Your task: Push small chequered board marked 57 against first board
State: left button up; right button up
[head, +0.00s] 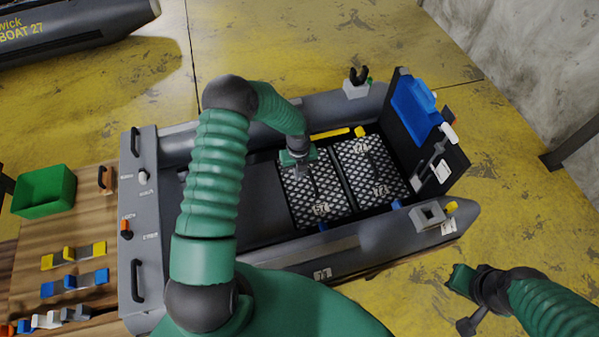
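Two small chequered boards lie side by side in the floor of the grey inflatable boat (350,245). The left board (318,190) bears a small label that seems to read 57. The right board (368,165) also has a label, too small to read surely. A narrow dark gap runs between the boards. My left gripper (298,160) is over the far left corner of the left board; its fingers are too small to tell whether they touch it or are open. My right gripper (464,290) is outside the boat at the lower right, away from the boards; its finger state is unclear.
A dark transom panel with a blue piece (415,108) stands at the boat's right end. A yellow bar (330,134) lies beyond the boards. A wooden table (85,225) with a green bin (44,190) and coloured parts is at left. The yellow floor is clear at right.

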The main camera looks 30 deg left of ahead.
aim_at(309, 186)
pick_arm(q)
jog(key=f+b, duration=0.3)
jog(key=f, duration=0.1)
jog(key=shift+d+f, duration=0.15)
jog(key=shift+d, duration=0.05)
notch_tip(309, 186, down, 4)
jog(key=b, duration=0.3)
jog(key=shift+a, duration=0.1)
jog(key=shift+w+d+r+b, duration=0.25)
jog(key=shift+w+d+b, duration=0.1)
jog(key=shift+w+d, duration=0.15)
jog(key=shift+w+d+f+b, duration=0.1)
jog(key=shift+w+d+b, duration=0.25)
jog(key=shift+w+d, duration=0.45)
jog(key=shift+a, duration=0.15)
jog(key=shift+s+a+p, duration=0.5)
jog(key=shift+s+p, duration=0.2)
jog(key=shift+r, duration=0.3)
notch_tip(309, 186, up, 9)
jog(key=p, duration=0.7)
jog(key=shift+f, duration=0.2)
